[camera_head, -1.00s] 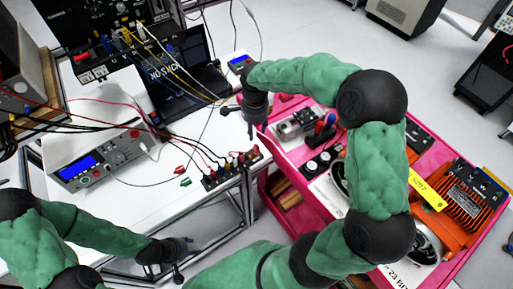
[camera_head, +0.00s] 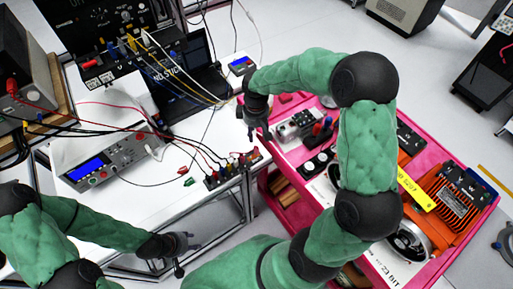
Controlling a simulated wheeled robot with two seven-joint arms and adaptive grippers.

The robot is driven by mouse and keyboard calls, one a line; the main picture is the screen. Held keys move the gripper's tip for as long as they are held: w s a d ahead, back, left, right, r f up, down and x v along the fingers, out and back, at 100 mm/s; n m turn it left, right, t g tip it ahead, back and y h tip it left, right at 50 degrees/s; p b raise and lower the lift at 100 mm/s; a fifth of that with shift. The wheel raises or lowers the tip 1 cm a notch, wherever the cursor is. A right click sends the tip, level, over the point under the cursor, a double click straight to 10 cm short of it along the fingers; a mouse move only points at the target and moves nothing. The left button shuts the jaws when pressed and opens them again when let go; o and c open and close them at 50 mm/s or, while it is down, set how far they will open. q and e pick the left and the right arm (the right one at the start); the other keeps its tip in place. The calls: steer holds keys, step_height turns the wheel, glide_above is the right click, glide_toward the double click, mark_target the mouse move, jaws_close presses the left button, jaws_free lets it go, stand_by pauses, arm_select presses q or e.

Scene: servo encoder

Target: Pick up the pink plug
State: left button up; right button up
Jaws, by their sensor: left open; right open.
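A small reddish-pink plug (camera_head: 183,169) lies on the white table at its front part, beside a small green plug (camera_head: 188,182). It is too small to tell for sure whether it is the pink plug. A dark terminal strip (camera_head: 228,172) with several coloured plugs and leads sits at the table's right corner. My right gripper (camera_head: 258,136) is open, pointing down beside the right end of this strip, near the pink cart's edge, apart from the loose plugs. My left gripper (camera_head: 186,256) is open and empty, low at the table's front edge.
A bench supply with a blue display (camera_head: 95,168) stands on the table, with red and black leads crossing above it. A laptop (camera_head: 185,80) is behind. The pink cart (camera_head: 285,100) holds several devices, including an orange unit (camera_head: 432,182).

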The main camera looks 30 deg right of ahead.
mark_target(257, 147)
step_height(257, 147, down, 11)
steer(key=n, duration=1.4)
steer(key=shift+s+r, duration=0.15)
steer(key=shift+r, duration=0.05)
steer(key=shift+p, duration=0.3)
jaws_close()
stand_by(0.4)
